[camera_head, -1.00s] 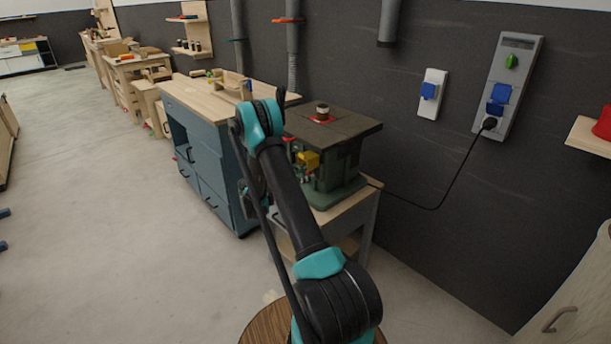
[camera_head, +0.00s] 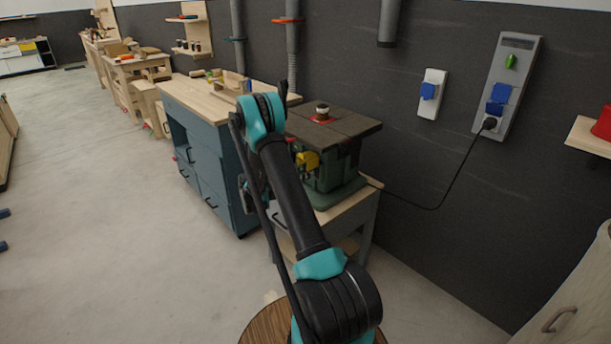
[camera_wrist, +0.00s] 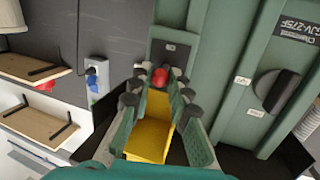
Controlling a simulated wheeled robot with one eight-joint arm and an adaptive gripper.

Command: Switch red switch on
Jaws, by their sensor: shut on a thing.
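The green machine (camera_head: 335,170) stands on a small wooden stand, with a yellow switch cover (camera_head: 309,159) on its left side. In the wrist view the yellow cover (camera_wrist: 150,138) lies between the fingers of my gripper (camera_wrist: 158,92). The round red switch (camera_wrist: 160,77) shows at the cover's far end, at the fingertips, against the green housing. My gripper is shut with the yellow cover between its fingers; the exact contact is hard to see. In the head view my arm hides the gripper's fingers.
A black rotary knob (camera_wrist: 277,91) sits on the housing to the right in the wrist view. A blue workbench (camera_head: 215,165) stands left of the machine. A black cable (camera_head: 440,200) runs from a wall socket panel (camera_head: 508,85) to the machine.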

